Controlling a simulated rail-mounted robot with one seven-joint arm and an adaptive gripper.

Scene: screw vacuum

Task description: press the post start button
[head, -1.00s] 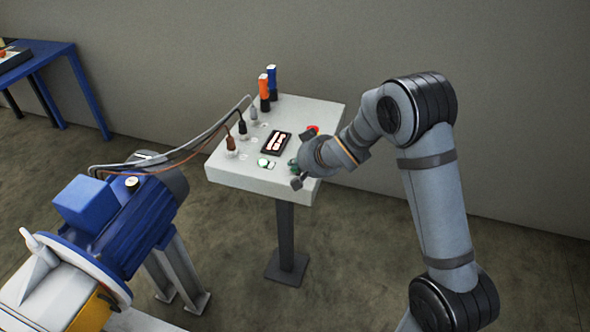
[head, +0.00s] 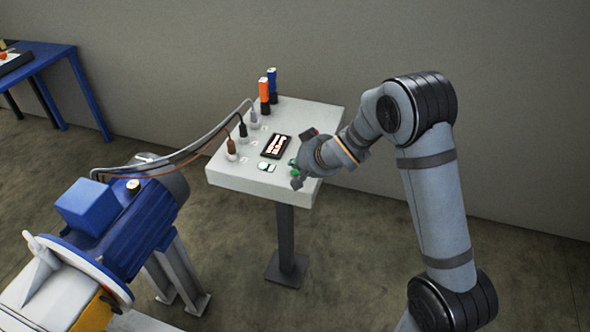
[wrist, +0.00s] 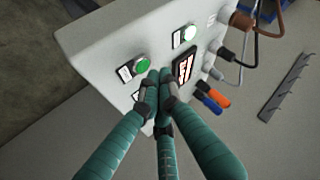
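The control box (head: 230,180) stands on a dark post. In the wrist view its sloped face shows a green button (wrist: 141,64) with a small label I cannot read, a white button (wrist: 190,32) and a lit display (wrist: 184,68). Which one is labelled post start is not legible. My gripper (wrist: 159,80) has its teal fingers brought together and empty, with the tips beside the green button, between it and the display. Whether they touch the face is unclear. In the head view my gripper (head: 297,175) is over the box's right front part and partly hides the controls there.
Plugged cables (head: 231,145) run from the box's left side to a blue pump motor (head: 130,215). Orange (head: 264,95) and blue (head: 272,85) handles stand at the back edge. A blue table (head: 62,75) is far left.

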